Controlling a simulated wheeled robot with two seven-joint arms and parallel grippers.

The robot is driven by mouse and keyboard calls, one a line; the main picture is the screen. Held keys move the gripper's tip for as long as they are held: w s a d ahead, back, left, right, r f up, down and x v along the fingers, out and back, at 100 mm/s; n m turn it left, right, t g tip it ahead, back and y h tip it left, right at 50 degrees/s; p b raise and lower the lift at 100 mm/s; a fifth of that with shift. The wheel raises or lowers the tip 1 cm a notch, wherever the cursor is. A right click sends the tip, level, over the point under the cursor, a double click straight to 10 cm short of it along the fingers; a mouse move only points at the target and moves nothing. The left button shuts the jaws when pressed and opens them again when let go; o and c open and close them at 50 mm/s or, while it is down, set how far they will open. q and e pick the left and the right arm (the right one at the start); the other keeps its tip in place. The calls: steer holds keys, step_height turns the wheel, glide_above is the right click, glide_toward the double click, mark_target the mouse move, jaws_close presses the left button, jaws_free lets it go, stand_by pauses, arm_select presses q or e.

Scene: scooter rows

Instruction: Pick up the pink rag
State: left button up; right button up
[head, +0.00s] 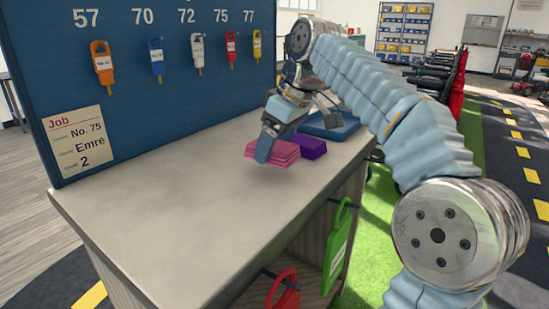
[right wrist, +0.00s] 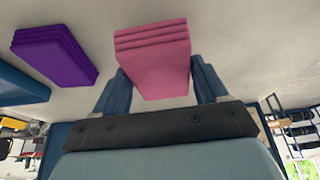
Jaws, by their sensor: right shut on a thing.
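The pink rag (head: 284,153) is a folded stack at the far end of the grey counter (head: 170,205). My right gripper (head: 272,146) reaches down over it, with one blue finger in front of the rag. In the right wrist view the pink rag (right wrist: 152,60) sits between the two fingers of my right gripper (right wrist: 158,82), which is shut on it. I cannot tell whether the rag is clear of the counter. My left gripper is not in view.
A folded purple rag (head: 313,147) lies just right of the pink one, with a blue tray-like thing (head: 332,128) behind it. A blue board (head: 130,95) with hanging keys stands along the counter's left side. The counter's near part is bare.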

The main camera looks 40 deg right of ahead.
steer(key=s+r, duration=0.1)
steer(key=s+a+r, duration=0.1)
steer(key=r, duration=0.1)
steer(key=s+a+r, duration=0.1)
steer(key=r, duration=0.1)
steer(key=shift+s, duration=0.4)
steer(key=s+a+r, duration=0.4)
steer(key=s, duration=0.4)
steer(key=shift+s+r, duration=0.3)
steer(key=shift+s, duration=0.1)
